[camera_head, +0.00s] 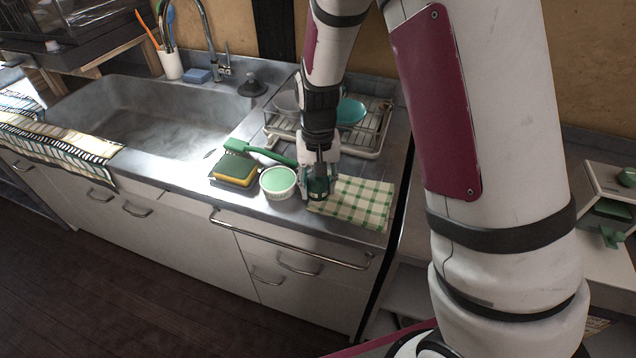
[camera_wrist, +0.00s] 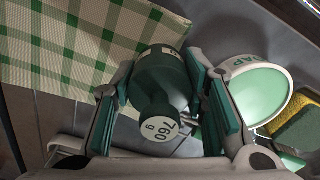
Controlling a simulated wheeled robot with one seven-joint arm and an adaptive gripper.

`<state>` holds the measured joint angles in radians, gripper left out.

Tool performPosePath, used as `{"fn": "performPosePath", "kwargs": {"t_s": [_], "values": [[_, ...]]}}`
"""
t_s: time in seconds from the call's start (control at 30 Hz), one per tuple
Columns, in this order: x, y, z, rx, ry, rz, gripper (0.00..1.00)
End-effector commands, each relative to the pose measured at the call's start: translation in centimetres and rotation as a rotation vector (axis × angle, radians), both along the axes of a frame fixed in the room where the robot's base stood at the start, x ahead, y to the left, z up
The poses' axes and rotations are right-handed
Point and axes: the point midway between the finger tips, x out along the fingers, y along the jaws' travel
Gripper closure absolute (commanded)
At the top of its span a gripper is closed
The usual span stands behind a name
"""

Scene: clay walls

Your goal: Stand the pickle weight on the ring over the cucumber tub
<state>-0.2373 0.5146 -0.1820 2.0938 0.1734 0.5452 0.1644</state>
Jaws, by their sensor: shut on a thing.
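My gripper (camera_head: 318,178) is low over the counter beside the sink, at the left edge of a green checked cloth. In the wrist view its two green-padded fingers (camera_wrist: 168,112) are shut on a dark green weight (camera_wrist: 160,80) with a round knob marked "760 g". In the head view the weight is mostly hidden by my gripper. I cannot tell whether it touches the counter or cloth. I cannot make out a cucumber tub or a ring over one in either view.
The checked cloth (camera_head: 362,203) lies right; a dish rack (camera_head: 375,133) stands behind.

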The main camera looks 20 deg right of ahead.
Motion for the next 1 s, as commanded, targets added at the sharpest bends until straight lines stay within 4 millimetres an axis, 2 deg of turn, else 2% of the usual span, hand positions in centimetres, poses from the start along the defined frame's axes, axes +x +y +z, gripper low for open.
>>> {"fn": "performPosePath", "kwargs": {"t_s": [0.47, 0.5, 0.57, 0.87, 1.0], "values": [[-0.3, 0.0, -1.5, -0.001, 0.010, 0.001, 1.00], [-0.4, 0.0, -1.5, -0.001, 0.013, 0.001, 0.52], [-0.4, 0.0, -1.5, -0.001, 0.014, 0.001, 0.40], [-0.3, 0.0, -1.3, -0.001, 0.008, 0.001, 0.40], [-0.2, 0.0, -0.2, -0.001, 0.005, 0.001, 0.40]]}}
